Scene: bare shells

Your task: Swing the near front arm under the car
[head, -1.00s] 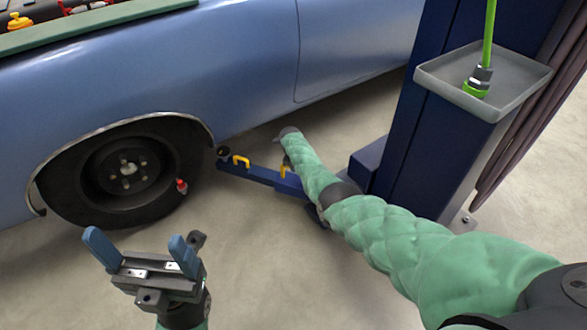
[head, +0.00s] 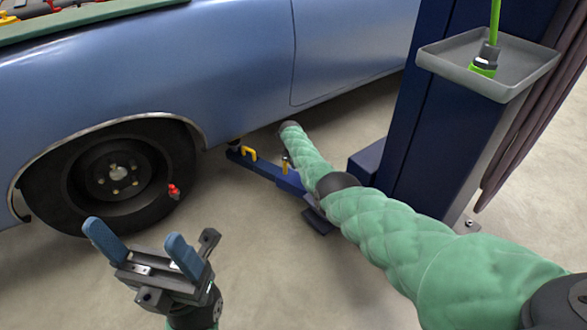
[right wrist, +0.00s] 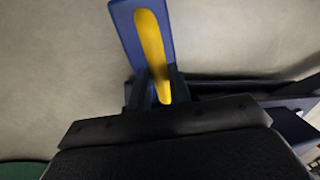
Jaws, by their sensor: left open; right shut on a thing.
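The near front arm (head: 264,171) is a low blue lift arm reaching from the foot of the blue post toward the car (head: 240,70). Its tip is at the car's lower edge, just right of the front wheel, and the pad there is partly hidden by the body. A yellow handle (head: 249,154) stands near the tip. My right gripper (right wrist: 160,92) is shut on a yellow handle (right wrist: 150,45) on the blue arm; in the head view my own arm mostly hides this grip. My left gripper (head: 133,238) is open and empty, in front of the wheel.
The front wheel (head: 112,178) has a small red-capped part beside its tyre. The blue post (head: 440,150) stands at right with a grey tray (head: 455,75) holding a green hose fitting (head: 484,62). Bare concrete floor (head: 265,250) lies in front.

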